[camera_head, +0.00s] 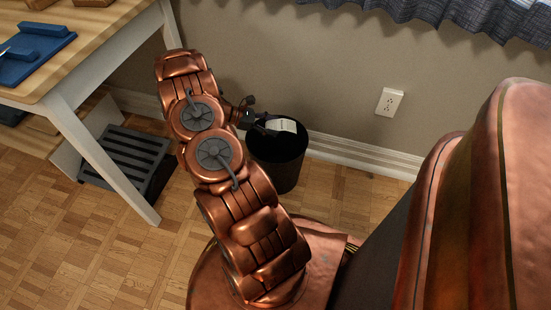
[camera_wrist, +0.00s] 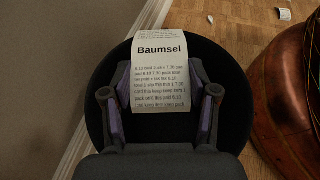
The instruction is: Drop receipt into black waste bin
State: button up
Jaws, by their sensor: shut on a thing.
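The white receipt (camera_wrist: 160,48), printed "Baumsel", lies between the two fingers of my gripper (camera_wrist: 160,97) in the wrist view. My gripper is shut on it. The black waste bin (camera_wrist: 115,135) is behind and below them, its round dark opening around the fingers and most of the receipt; the receipt's top end overlaps the rim. In the head view the receipt (camera_head: 283,125) shows pale at the mouth of the bin (camera_head: 278,168), with my gripper (camera_head: 266,126) just left of it. How far the fingertips are above or inside the rim is hard to tell.
The bin stands on the parquet by the wall and baseboard (camera_head: 345,150). A wooden desk (camera_head: 100,60) with a white leg is at left, with a dark slatted footrest (camera_head: 125,160) beneath. Small white scraps (camera_wrist: 284,14) lie on the floor. An outlet (camera_head: 389,102) is on the wall.

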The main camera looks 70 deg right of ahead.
notch_tip(320, 180, down, 4)
jog(key=shift+f+b, duration=0.2)
jog(key=shift+b, duration=0.8)
jog(key=o, duration=0.7)
jog(key=v, duration=1.2)
